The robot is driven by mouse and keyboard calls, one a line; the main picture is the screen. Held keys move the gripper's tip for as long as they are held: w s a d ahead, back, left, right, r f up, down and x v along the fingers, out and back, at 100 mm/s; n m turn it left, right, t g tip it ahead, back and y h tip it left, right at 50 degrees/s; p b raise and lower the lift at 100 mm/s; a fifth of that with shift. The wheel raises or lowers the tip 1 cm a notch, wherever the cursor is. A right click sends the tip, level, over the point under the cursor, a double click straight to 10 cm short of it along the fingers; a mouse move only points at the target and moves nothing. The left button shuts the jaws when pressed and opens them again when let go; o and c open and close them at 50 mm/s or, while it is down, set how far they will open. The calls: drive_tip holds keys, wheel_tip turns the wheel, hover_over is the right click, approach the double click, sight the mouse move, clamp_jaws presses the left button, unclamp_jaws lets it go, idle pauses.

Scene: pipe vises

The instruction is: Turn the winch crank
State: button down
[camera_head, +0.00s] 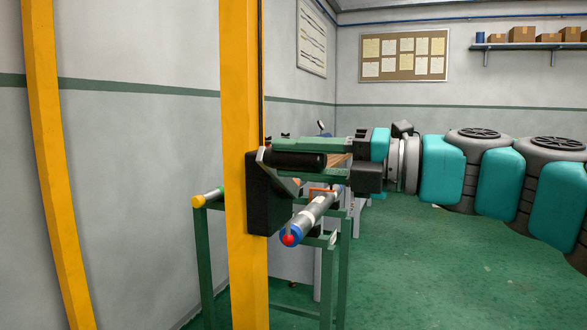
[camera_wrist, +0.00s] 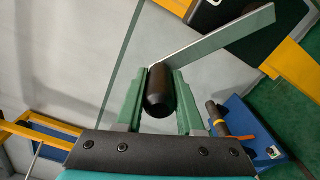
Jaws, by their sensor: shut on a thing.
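The winch (camera_head: 265,195) is a black box fixed to a yellow post in the head view; its dark housing (camera_wrist: 212,10) shows at the top of the wrist view. Its crank is a flat metal bar (camera_wrist: 215,42) with a black cylindrical handle (camera_wrist: 161,95), also seen in the head view (camera_head: 299,160). My gripper (camera_wrist: 160,80) has its green fingers shut on the handle, one on each side. In the head view my gripper (camera_head: 288,155) reaches in from the right, and its upper finger lies along the handle. The bar slants up and right from the handle in the wrist view.
A green bench frame (camera_head: 205,260) stands behind the winch post. A grey pipe with a blue and red end (camera_head: 312,215) sticks out below the handle.

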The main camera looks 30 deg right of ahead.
sight(326, 160)
drive_tip(key=shift+r, duration=0.1)
idle(0.3)
drive_tip(key=c, duration=0.5)
unclamp_jaws()
drive_tip(key=shift+d, duration=0.1)
drive_tip(key=v, duration=0.7)
drive_tip(key=shift+s+d, duration=0.2)
drive_tip(key=shift+s, duration=0.1)
